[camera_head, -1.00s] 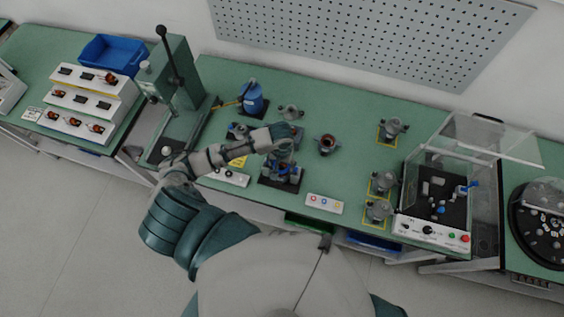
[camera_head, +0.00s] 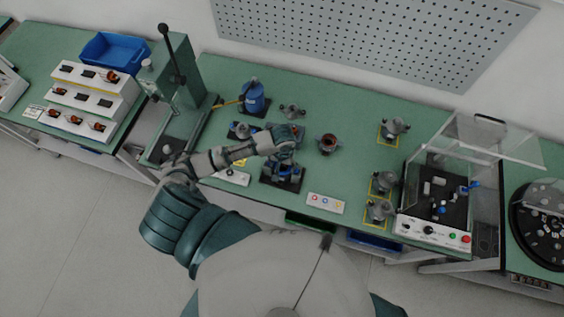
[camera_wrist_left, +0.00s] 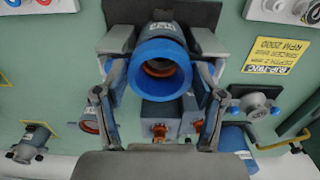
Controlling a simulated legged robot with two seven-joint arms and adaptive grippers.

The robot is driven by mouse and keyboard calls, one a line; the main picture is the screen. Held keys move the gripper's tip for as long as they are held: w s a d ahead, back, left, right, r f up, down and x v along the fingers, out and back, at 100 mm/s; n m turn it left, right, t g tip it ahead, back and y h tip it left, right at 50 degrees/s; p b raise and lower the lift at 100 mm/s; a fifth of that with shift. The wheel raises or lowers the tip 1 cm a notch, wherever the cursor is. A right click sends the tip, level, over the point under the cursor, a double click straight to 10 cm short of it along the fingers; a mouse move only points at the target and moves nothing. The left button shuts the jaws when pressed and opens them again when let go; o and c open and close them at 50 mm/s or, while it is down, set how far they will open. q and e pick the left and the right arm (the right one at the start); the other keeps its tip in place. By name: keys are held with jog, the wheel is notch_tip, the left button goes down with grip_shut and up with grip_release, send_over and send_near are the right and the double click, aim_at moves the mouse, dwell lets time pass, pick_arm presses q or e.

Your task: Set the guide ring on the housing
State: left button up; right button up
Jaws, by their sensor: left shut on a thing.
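The blue guide ring (camera_wrist_left: 160,68) is between the fingers of my left gripper (camera_wrist_left: 162,56), which is shut on it in the left wrist view. The ring's open hole faces that camera. A grey, lettered cylinder that looks like the housing (camera_wrist_left: 166,32) is directly behind the ring; I cannot tell whether the ring touches it or is seated. In the head view my left gripper (camera_head: 285,150) is over the dark fixture plate (camera_head: 296,183) near the table's front edge, and hides most of what is there. My right gripper is not in view.
A copper-wound part (camera_head: 328,144) stands right of the fixture. A button panel (camera_head: 325,203) lies in front. Grey motor parts on yellow-marked spots (camera_head: 393,129) and a clear-lidded tester (camera_head: 440,190) are at right.

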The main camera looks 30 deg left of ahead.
pick_arm(q)
jog(key=shift+f, duration=0.2)
jog(key=shift+a+f, duration=0.1)
jog(key=shift+f, duration=0.4)
jog(key=o, duration=1.1)
jog(key=shift+r, duration=0.15)
notch_tip(320, 180, up, 12)
jog(key=shift+f, duration=0.2)
dwell(0.4)
